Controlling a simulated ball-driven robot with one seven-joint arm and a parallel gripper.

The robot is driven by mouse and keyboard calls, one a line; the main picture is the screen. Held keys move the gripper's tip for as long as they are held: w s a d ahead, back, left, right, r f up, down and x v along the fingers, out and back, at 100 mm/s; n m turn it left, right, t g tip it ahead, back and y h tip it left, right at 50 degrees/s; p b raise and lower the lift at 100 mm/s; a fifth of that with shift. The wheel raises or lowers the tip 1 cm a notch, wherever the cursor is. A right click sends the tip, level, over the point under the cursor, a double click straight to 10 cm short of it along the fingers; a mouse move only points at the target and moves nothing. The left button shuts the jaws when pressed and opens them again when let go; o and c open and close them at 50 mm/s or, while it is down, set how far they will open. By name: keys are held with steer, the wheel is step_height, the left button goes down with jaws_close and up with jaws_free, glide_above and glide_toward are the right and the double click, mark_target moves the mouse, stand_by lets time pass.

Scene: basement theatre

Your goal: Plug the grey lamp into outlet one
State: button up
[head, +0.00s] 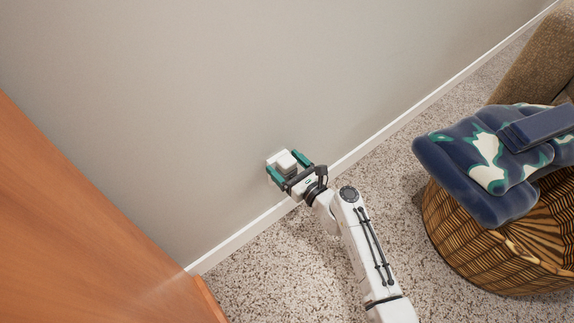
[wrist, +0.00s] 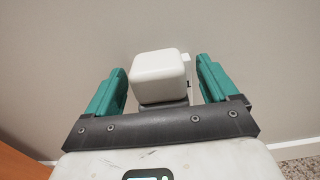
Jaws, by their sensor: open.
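A small lamp with a pale, rounded, box-shaped head (head: 287,160) and a grey base sits at the wall, low above the baseboard. It also shows in the wrist view (wrist: 158,74). My gripper (head: 282,161) is open, with a teal finger on each side of the lamp. In the wrist view a gap shows beside each finger, so they do not appear to press on it. The lamp's prongs are hidden.
An orange-brown wooden panel (head: 80,230) stands at the left. A wicker basket (head: 480,245) with a blue patterned cushion (head: 480,160) stands at the right, before a brown upholstered piece (head: 540,60). Speckled carpet (head: 275,270) is clear between them, along the white baseboard (head: 400,117).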

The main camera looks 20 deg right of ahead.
steer(key=p+v, duration=0.3)
steer(key=v, duration=0.7)
steer(key=shift+s+d, duration=0.15)
steer(key=shift+s, duration=0.25)
steer(key=shift+c, duration=0.3)
